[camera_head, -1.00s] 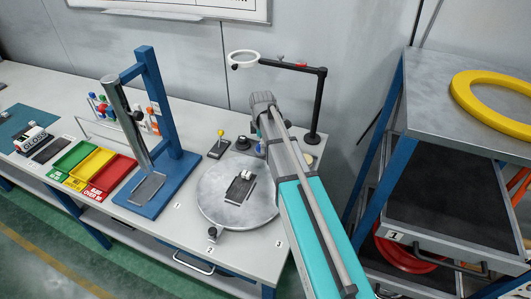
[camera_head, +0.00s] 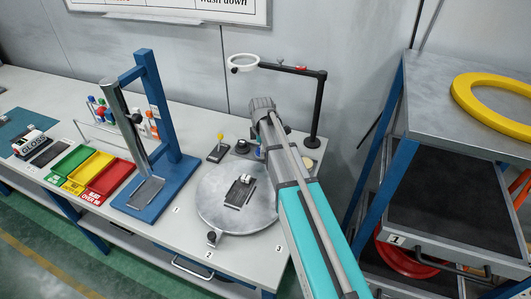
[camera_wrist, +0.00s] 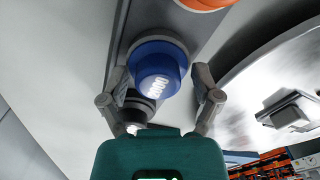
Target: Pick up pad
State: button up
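In the head view a small blue piece (camera_head: 258,150) shows beside my arm, close to the turntable; my arm hides my fingertips and most of that spot.
An orange round piece (camera_wrist: 205,3) sits farther along the strip. A round metal turntable (camera_head: 215,212) with a dark block (camera_head: 240,188) lies close by. A black post (camera_head: 317,110) with a ring lamp (camera_head: 243,62) rises behind. A blue stand (camera_head: 165,175) and colored trays (camera_head: 80,165) are left.

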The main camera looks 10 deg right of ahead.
jog(key=shift+s, duration=0.2)
jog(key=c, duration=0.8)
jog(key=shift+r, duration=0.15)
jog(key=shift+c, duration=0.3)
jog(key=shift+w+r+p, duration=0.15)
jog(key=shift+r+p, duration=0.55)
jog(key=shift+p, duration=0.15)
grip_shut()
jog(key=s+r+p, duration=1.1)
jog(key=s, duration=0.3)
jog(key=shift+r, duration=0.15)
jog(key=shift+d, duration=0.1)
